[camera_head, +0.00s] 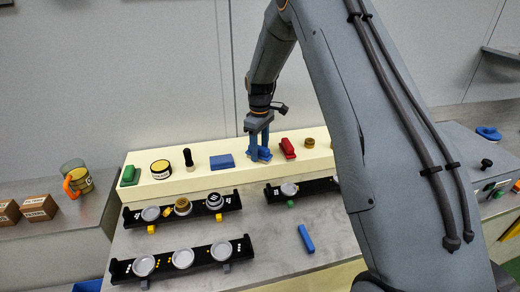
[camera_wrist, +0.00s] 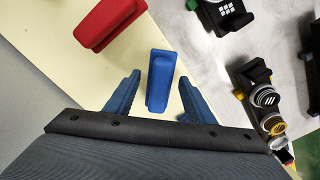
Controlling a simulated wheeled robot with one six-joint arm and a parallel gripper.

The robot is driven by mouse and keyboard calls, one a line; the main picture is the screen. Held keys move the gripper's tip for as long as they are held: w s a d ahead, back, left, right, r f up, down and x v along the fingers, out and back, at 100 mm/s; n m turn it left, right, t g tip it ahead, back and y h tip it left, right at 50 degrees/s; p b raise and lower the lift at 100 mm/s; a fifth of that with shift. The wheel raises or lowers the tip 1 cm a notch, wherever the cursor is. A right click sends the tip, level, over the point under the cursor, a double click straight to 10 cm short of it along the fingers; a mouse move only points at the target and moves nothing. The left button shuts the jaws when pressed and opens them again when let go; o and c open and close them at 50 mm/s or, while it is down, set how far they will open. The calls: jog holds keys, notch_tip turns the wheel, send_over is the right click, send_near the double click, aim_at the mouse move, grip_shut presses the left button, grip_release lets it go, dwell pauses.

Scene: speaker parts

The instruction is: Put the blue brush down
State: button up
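The blue brush (camera_wrist: 160,78) lies between my two finger tips in the wrist view, with a visible gap to the finger on each side. It appears to rest on the cream raised shelf (camera_wrist: 60,45), near its edge. My gripper (camera_wrist: 160,98) is open around it. In the head view my gripper (camera_head: 259,152) is low over the same shelf (camera_head: 190,185), and its blue fingers largely hide the brush there. A red brush-like block (camera_head: 287,148) stands just to the right of my gripper; it also shows in the wrist view (camera_wrist: 108,22).
On the shelf are a blue block (camera_head: 221,161), a black-topped item (camera_head: 188,158), a tin (camera_head: 160,169), a green block (camera_head: 129,176) and a brass part (camera_head: 309,143). Black racks (camera_head: 200,210) and a blue bar (camera_head: 306,238) lie on the metal table in front.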

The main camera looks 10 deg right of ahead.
aim_at(260, 147)
notch_tip(260, 147, up, 11)
jog(key=b, duration=0.4)
jog(key=s+f+m, duration=0.2)
jog(key=s+m, duration=0.1)
jog(key=s, duration=0.7)
jog(key=s+f+m+t, duration=0.1)
jog(key=s+f+m, duration=0.1)
jog(key=s, duration=0.9)
jog(key=s+f+m, duration=0.2)
jog(key=s+m, duration=0.2)
jog(key=s, duration=0.7)
jog(key=shift+f, duration=0.2)
jog(key=shift+o, duration=0.5)
jog(key=shift+w, duration=0.1)
